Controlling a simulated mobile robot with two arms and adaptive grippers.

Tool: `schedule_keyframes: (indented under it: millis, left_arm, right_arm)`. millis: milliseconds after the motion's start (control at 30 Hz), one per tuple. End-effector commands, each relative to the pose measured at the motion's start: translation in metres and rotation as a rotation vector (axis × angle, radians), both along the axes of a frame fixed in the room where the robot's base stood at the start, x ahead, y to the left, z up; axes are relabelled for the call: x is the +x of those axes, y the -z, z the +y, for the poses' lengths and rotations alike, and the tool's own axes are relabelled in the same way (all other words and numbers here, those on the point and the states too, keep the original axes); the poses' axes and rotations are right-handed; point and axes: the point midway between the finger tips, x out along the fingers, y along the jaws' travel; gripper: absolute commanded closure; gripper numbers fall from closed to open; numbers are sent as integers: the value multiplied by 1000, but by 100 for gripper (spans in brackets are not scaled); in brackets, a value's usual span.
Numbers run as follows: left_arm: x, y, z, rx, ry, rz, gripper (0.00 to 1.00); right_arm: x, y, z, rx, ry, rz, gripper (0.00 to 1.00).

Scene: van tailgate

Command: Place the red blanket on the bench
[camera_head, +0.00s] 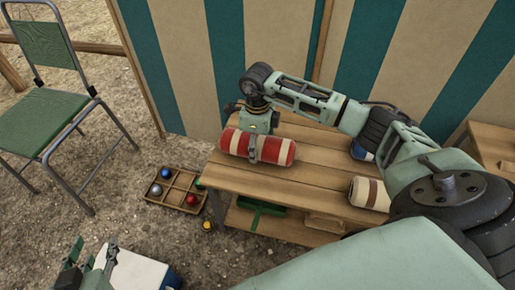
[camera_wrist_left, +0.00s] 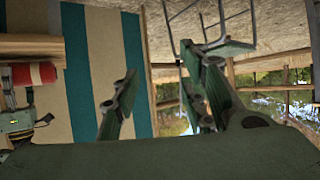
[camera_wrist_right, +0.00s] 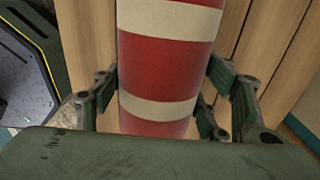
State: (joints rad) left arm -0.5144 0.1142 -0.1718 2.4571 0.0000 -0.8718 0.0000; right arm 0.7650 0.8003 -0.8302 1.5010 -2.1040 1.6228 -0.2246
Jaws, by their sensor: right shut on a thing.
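The red blanket (camera_head: 236,143), a roll with cream bands, is at the left end of the slatted wooden bench (camera_head: 310,175). My right gripper (camera_head: 257,150) is shut around the middle of the roll from above. In the right wrist view the blanket (camera_wrist_right: 165,65) fills the space between the fingers (camera_wrist_right: 160,105). I cannot tell whether the roll touches the bench top. My left gripper (camera_head: 88,264) is low at the left, away from the bench. In the left wrist view its fingers (camera_wrist_left: 162,100) are apart and empty; the blanket (camera_wrist_left: 43,73) shows at the left edge.
A cream roll with a brown stripe (camera_head: 369,193) and a partly hidden blue item (camera_head: 361,150) are on the bench. A divided tray of coloured balls (camera_head: 178,204) and a yellow ball (camera_head: 208,225) lie on the gravel. A green folding chair (camera_head: 40,120) stands left. Striped canvas closes the back.

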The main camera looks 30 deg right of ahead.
Motion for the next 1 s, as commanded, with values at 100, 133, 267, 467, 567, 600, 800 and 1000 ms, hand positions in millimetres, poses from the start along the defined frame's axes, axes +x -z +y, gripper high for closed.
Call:
schedule_keyframes:
  millis: [100, 133, 267, 467, 567, 600, 800, 1000]
  left_arm:
    - [9, -12, -4, -18, 5, -73, 60]
    - [10, -14, -5, -20, 6, -85, 60]
    - [12, -19, -6, -24, 7, -102, 60]
    - [12, -19, -6, -24, 7, -103, 60]
    - [14, -21, -6, -28, 8, -116, 60]
    - [14, -22, -7, -29, 8, -121, 60]
    - [15, -23, -7, -30, 8, -127, 60]
    - [15, -23, -7, -30, 8, -125, 60]
  right_arm:
    - [1, 11, 0, 1, 0, -2, 71]
    - [1, 12, 0, 1, 1, -2, 71]
    - [1, 13, 0, 1, 1, -3, 71]
    - [1, 13, 0, 1, 0, -3, 71]
    - [1, 14, 0, 1, 0, -3, 71]
    - [1, 15, 0, 1, 0, -3, 71]
    - [0, 15, 0, 0, 0, -1, 19]
    - [0, 15, -1, 0, 0, -1, 14]
